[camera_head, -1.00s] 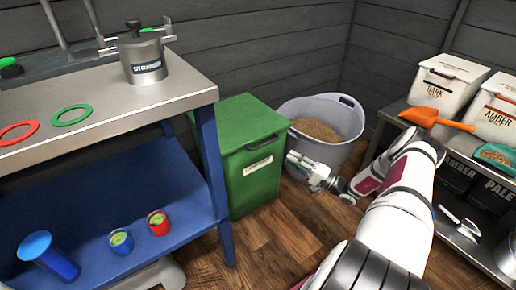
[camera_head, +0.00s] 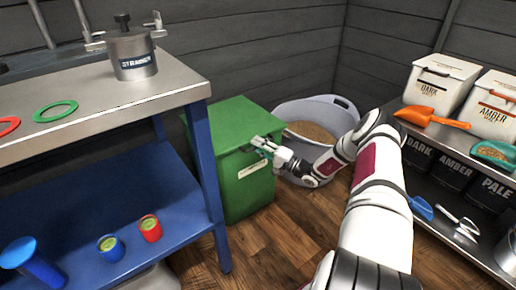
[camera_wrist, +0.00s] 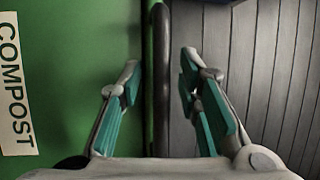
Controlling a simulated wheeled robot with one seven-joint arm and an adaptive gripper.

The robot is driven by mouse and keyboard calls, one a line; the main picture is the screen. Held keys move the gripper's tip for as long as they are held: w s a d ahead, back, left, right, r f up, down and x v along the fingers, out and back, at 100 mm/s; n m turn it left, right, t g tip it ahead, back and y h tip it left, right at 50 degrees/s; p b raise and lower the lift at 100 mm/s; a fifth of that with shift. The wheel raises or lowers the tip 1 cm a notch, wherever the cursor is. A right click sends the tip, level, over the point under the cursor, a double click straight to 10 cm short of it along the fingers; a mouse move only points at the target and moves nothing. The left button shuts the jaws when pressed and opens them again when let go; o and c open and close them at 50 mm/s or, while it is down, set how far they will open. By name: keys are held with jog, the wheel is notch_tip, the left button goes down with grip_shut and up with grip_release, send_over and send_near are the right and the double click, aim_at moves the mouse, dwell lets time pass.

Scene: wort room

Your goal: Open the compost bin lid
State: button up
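The green compost bin (camera_head: 240,190) stands on the floor beside the blue-legged table, its lid (camera_head: 232,122) lying flat and closed. My gripper (camera_head: 257,145) is at the upper front of the bin, by the lid's front edge. In the wrist view, my gripper (camera_wrist: 165,95) is open, its teal-padded fingers on either side of a dark bar (camera_wrist: 160,75) along the green lid edge. A gap shows between bar and fingers. The COMPOST label (camera_wrist: 12,85) shows at the left there. Whether the fingertips touch the bin cannot be told.
A grey tub (camera_head: 318,112) of grain stands right of the bin. The steel-topped table (camera_head: 110,95) is close on its left. A shelf at right carries white malt bins (camera_head: 440,82) and an orange scoop (camera_head: 430,117). Wooden floor (camera_head: 275,240) is clear in front.

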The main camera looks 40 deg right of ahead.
jog(key=shift+c, duration=0.5)
grip_shut()
jog(key=shift+r, duration=0.1)
